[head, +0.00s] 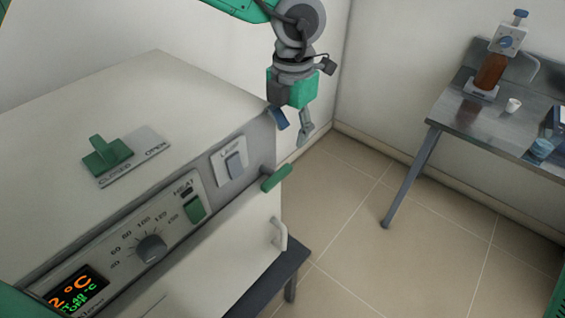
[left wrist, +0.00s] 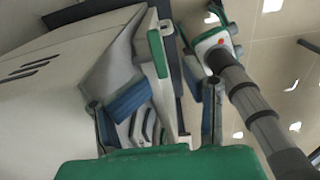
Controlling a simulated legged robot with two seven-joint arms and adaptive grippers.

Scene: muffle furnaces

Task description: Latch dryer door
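The dryer (head: 150,85) is a pale box on the left of the head view. Its door (head: 215,262) faces front, with a white handle (head: 281,234); I cannot tell whether it is fully closed. A green latch lever (head: 277,178) sticks out at the front right corner above the handle. It also shows as a green bar (left wrist: 158,53) in the left wrist view. My left gripper (head: 293,121) hangs fingers down beyond the dryer's right edge, behind the lever and apart from it. Its fingers (left wrist: 161,112) are spread with nothing held. My right gripper is not in view.
A green knob (head: 107,155) stands on an OPEN/CLOSED plate on the dryer top. A lamp switch (head: 235,162), dial (head: 150,248) and lit display (head: 72,290) are on its front. A metal table (head: 470,120) with a brown bottle (head: 490,72) stands right. Floor between is clear.

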